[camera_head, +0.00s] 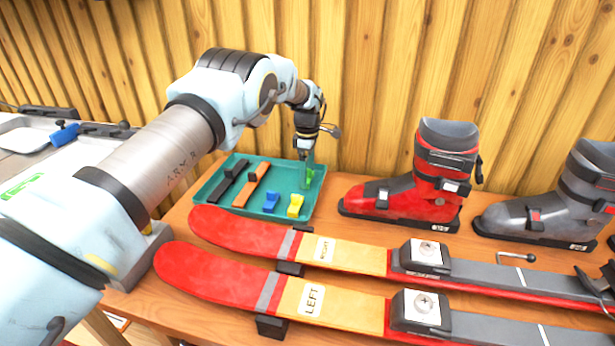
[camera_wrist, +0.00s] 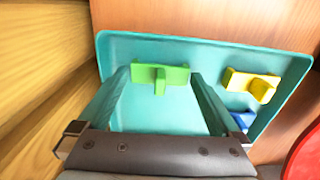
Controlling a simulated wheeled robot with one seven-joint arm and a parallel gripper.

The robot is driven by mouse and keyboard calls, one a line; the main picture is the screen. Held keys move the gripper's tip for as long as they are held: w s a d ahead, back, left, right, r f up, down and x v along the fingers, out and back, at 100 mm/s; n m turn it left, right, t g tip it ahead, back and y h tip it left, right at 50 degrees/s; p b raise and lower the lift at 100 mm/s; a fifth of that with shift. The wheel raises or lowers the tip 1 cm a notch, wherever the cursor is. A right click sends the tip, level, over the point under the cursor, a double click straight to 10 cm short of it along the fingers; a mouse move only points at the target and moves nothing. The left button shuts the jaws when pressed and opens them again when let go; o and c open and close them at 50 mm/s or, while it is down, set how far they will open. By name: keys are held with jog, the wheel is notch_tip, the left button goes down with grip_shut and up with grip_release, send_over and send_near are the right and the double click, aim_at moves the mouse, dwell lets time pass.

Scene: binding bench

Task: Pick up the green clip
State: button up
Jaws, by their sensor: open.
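The green clip (camera_wrist: 160,77) lies in a teal tray (camera_wrist: 120,45) in the wrist view. In the head view the green clip (camera_head: 310,177) shows at the tray's right end, partly hidden by my gripper. My gripper (camera_wrist: 160,80) is open, with one finger on each side of the clip. I cannot tell whether either finger touches it. In the head view my gripper (camera_head: 308,168) points down over the right end of the tray (camera_head: 212,187).
A red boot (camera_head: 385,197) stands to the right. Two skis (camera_head: 240,225) lie in front. A wooden wall (camera_head: 370,70) rises behind.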

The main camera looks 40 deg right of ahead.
jog(key=shift+c, duration=0.4)
jog(key=c, duration=0.9)
jog(key=shift+r, duration=0.1)
